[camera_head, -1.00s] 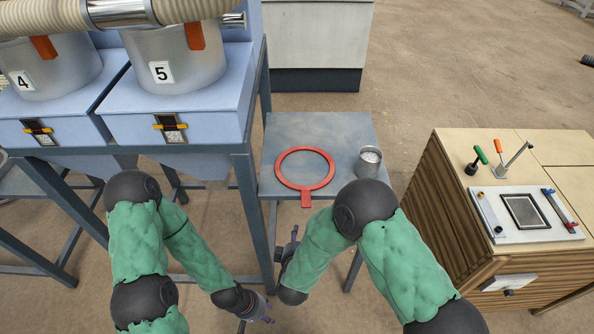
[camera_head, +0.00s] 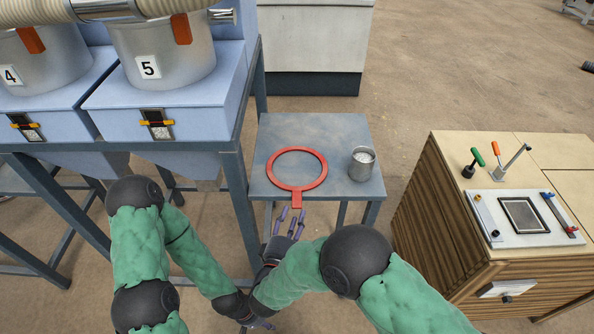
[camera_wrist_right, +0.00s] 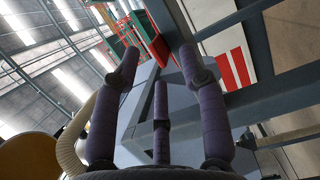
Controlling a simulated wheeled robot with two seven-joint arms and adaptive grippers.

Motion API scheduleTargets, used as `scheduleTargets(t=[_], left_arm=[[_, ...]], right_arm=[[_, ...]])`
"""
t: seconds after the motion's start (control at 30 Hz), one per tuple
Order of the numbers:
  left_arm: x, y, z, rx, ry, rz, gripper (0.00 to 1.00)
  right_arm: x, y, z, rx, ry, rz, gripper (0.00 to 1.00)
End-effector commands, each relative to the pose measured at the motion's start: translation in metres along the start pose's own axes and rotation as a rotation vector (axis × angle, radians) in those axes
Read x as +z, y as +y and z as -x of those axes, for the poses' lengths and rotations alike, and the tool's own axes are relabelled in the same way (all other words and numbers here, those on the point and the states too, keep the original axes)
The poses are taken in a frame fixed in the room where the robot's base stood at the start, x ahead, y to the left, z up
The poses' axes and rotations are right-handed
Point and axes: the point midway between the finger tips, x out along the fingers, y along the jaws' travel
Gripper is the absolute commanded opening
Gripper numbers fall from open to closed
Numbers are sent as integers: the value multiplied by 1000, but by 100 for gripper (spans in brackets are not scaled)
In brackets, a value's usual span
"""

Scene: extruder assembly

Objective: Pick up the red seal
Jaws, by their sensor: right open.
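The red seal (camera_head: 323,172), a flat ring with a short tab, lies on the small grey-blue table (camera_head: 350,130). Its tab hangs slightly over the table's near edge. My right gripper (camera_head: 291,214) is open and empty, its fingers just on the near side of the tab and apart from it. In the right wrist view my right gripper (camera_wrist_right: 160,70) shows three spread purple fingers with nothing between them; I do not make out the seal there. My left gripper (camera_head: 260,322) is low in the head view, partly hidden by the right arm; its opening is unclear.
A metal cup (camera_head: 362,165) with pale contents stands right of the seal on the same table. A blue machine frame with hoppers (camera_head: 165,60) stands close on the left. A wooden cabinet (camera_head: 440,225) stands on the right. The floor between table and cabinet is clear.

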Motion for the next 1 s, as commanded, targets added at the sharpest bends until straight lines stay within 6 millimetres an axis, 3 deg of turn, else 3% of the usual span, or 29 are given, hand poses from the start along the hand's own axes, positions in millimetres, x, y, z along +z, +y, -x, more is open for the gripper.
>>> scheduleTargets(t=[0.4,0.73,0.9,1.0], left_arm=[[0,-6,-17,0,0,0,40],[-1,-6,-17,0,0,0,40],[-1,-6,-17,0,0,0,40],[-1,-6,-17,0,0,0,40]], right_arm=[[-1,4,-47,0,-2,-2,42],[-2,6,-53,0,0,-1,42],[-2,6,-53,0,0,-1,0],[-2,5,-53,0,0,-1,0]])
